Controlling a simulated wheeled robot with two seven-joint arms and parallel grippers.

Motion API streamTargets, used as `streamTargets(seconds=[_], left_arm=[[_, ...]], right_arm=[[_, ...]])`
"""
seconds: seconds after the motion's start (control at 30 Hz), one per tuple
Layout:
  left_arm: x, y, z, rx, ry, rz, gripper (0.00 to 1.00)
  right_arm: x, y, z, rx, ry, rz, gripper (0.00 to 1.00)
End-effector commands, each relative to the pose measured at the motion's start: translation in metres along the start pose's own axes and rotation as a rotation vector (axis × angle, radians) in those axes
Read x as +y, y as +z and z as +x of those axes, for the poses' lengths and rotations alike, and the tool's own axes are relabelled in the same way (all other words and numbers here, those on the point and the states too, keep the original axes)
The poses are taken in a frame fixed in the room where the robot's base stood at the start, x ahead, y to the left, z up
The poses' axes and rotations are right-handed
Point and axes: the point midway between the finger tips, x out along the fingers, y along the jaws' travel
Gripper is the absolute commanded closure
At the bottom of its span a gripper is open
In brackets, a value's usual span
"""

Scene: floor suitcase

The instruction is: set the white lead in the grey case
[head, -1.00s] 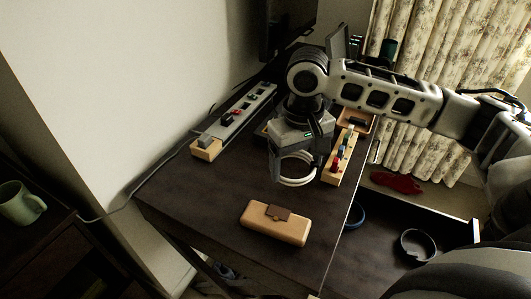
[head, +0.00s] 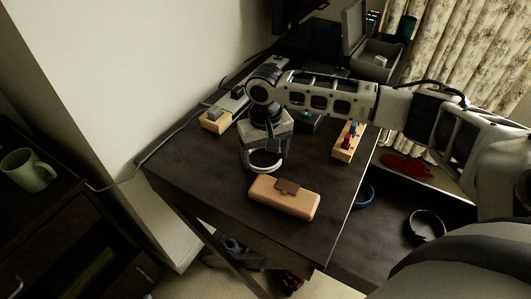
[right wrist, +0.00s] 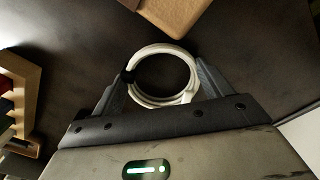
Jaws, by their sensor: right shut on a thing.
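The white lead (head: 265,168) is a coiled ring held by my right gripper (head: 263,160) just behind the tan case. In the right wrist view the lead (right wrist: 150,50) lies between the fingers of the right gripper (right wrist: 162,80), with a dark tie on its left side. My right gripper is shut on it. The coil appears over the dark desk; its height is hard to tell. An open grey box (head: 372,72) with a raised lid (head: 354,28) stands at the back right and looks like the grey case. A small pale thing shows in it. My left gripper is out of view.
A tan case (head: 285,203) with a brown clasp lies on the desk (head: 215,190) near its front. A wooden block rack (head: 343,153) and a power strip (head: 213,121) stand behind. A green mug (head: 28,170) is at left. A black ring (head: 427,225) lies at lower right.

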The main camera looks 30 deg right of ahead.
Motion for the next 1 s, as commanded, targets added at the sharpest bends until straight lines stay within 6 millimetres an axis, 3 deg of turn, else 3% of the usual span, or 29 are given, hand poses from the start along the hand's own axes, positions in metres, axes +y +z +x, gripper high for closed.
streamTargets(seconds=[0.27, 0.3, 0.37, 0.7, 0.87, 1.0], left_arm=[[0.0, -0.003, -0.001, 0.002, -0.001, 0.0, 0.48], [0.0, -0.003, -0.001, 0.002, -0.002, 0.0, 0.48], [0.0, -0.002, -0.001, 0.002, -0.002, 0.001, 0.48], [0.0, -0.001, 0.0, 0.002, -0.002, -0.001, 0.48], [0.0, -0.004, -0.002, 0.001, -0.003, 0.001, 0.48], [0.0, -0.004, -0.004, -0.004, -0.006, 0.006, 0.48]], right_arm=[[0.0, 0.0, 0.001, -0.001, -0.001, 0.0, 0.44], [0.0, 0.0, 0.002, -0.001, -0.001, -0.001, 0.17], [0.0, 0.0, 0.002, -0.001, -0.001, -0.001, 0.0], [0.0, 0.0, -0.003, 0.002, -0.001, 0.0, 0.0], [-0.001, 0.0, -0.027, 0.002, -0.003, 0.0, 0.0], [-0.001, -0.001, -0.059, 0.004, -0.003, -0.001, 0.0]])
